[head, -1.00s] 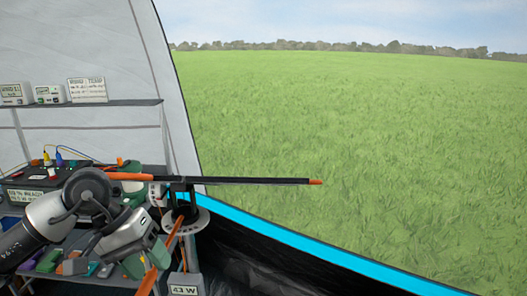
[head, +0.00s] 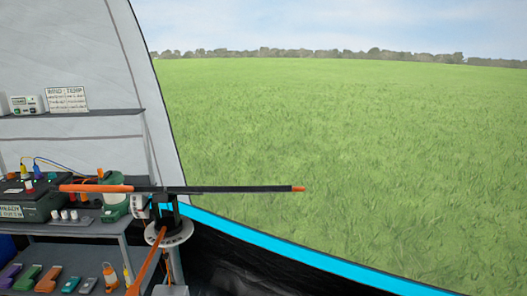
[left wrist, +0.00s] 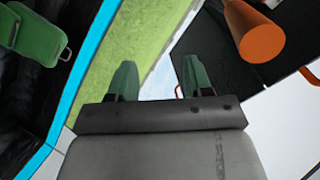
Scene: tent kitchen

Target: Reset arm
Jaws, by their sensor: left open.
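My left gripper (left wrist: 156,75) shows in the left wrist view with its two green fingers apart and nothing between them. Grass and sky show beyond the gap. My left arm and gripper are not visible in the head view now. My right gripper is in neither view.
A long black and orange rod (head: 210,189) sticks out sideways on a stand with a white disc (head: 170,236). Shelves (head: 70,124) with devices are at left. In the wrist view are a green object (left wrist: 38,33) and an orange-ended cylinder (left wrist: 260,40). Open grass is at right.

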